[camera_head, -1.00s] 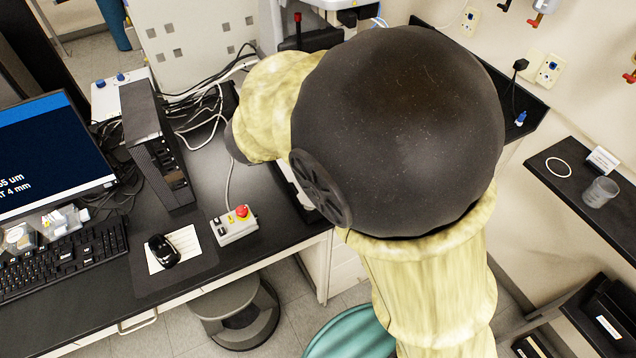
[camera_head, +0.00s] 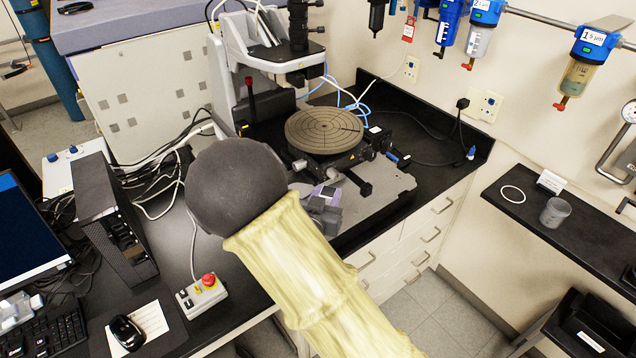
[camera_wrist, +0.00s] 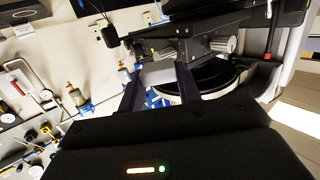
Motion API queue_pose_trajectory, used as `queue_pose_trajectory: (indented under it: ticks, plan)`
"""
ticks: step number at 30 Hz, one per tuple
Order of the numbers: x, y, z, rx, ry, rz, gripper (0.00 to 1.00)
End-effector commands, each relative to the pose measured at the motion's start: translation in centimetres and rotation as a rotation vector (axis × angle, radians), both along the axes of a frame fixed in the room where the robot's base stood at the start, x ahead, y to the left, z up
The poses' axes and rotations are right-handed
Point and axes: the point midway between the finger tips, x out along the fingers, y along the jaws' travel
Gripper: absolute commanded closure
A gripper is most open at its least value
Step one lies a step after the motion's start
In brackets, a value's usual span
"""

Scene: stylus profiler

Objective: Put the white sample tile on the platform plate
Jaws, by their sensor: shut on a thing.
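The platform plate (camera_head: 324,131) is a round brown disc with ring and cross lines, on the profiler stage in the head view. Its top looks bare. My gripper (camera_head: 326,194) is in front of the plate and below it in the picture, partly hidden by my arm. In the wrist view my gripper (camera_wrist: 160,80) has its two dark fingers around a pale flat piece (camera_wrist: 158,73), which looks like the white sample tile. I cannot clearly make out the tile in the head view. A dark round shape with a light rim (camera_wrist: 218,90) lies beyond the fingers.
The profiler's column and optics (camera_head: 298,40) stand behind the plate. Stage knobs (camera_head: 365,187) and blue tubes are close by. A control box with a red button (camera_head: 203,295) and a computer tower (camera_head: 115,225) stand left. Filters hang on the wall.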

Motion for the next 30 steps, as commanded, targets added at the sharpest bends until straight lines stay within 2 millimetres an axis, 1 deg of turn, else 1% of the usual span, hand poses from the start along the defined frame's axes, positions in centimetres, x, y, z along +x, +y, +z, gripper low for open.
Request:
queue_pose_trajectory:
  ticks: [1, 3, 8, 16, 20, 26, 29, 30]
  plan:
    - [0.1, -0.5, -1.7, -0.013, 0.009, 0.032, 1.0]
    - [0.3, -0.9, -3.5, -0.013, 0.009, 0.076, 1.0]
    - [0.4, -1.9, -7.4, -0.01, 0.013, 0.162, 1.0]
    - [-0.2, -4.2, -13.3, -0.003, 0.018, 0.26, 1.0]
    - [-0.8, -5.6, -16.1, 0.002, 0.022, 0.292, 1.0]
    - [-2.1, -7.9, -20.6, 0.007, 0.026, 0.333, 1.0]
    - [-3.1, -9.1, -23.4, 0.008, 0.029, 0.349, 1.0]
    - [-3.5, -9.6, -24.6, 0.01, 0.029, 0.355, 1.0]
